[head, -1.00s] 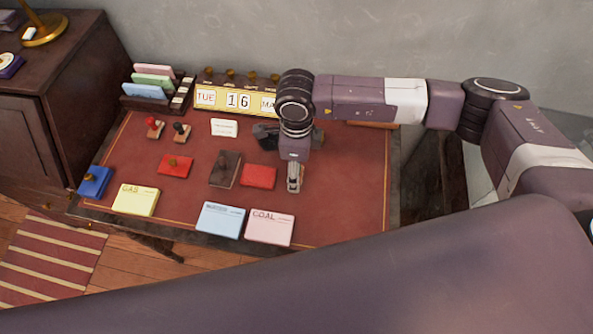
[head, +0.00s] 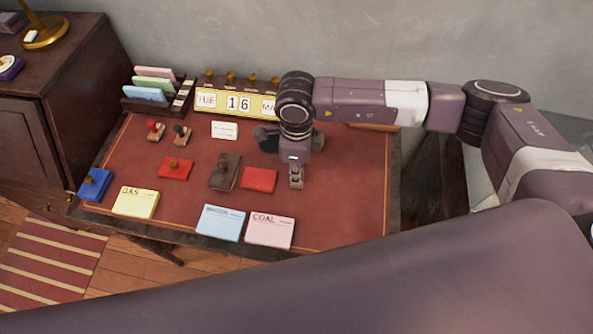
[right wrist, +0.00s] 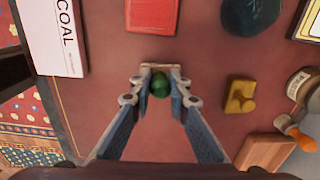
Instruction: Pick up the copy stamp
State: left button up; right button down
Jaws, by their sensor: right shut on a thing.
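My right gripper (head: 296,181) reaches down to the red desk top, right of the red pad. In the right wrist view its two fingers (right wrist: 160,83) are shut on a small stamp with a round green knob (right wrist: 159,90) and a tan base (right wrist: 160,67). I cannot read a label on it, and I cannot tell whether it still touches the desk. Two other stamps, one red-knobbed (head: 154,128) and one dark-knobbed (head: 182,133), stand at the desk's left. My left gripper is not in view.
A red pad (head: 259,179) and a coal card (head: 270,229) lie left of the gripper. In the right wrist view a yellow object (right wrist: 240,97) and a wooden block (right wrist: 264,152) are at the right. A calendar (head: 235,101) stands at the back.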

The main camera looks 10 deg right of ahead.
notch_tip(320, 180, up, 20)
jog(key=b, duration=0.3)
jog(key=shift+f, duration=0.1)
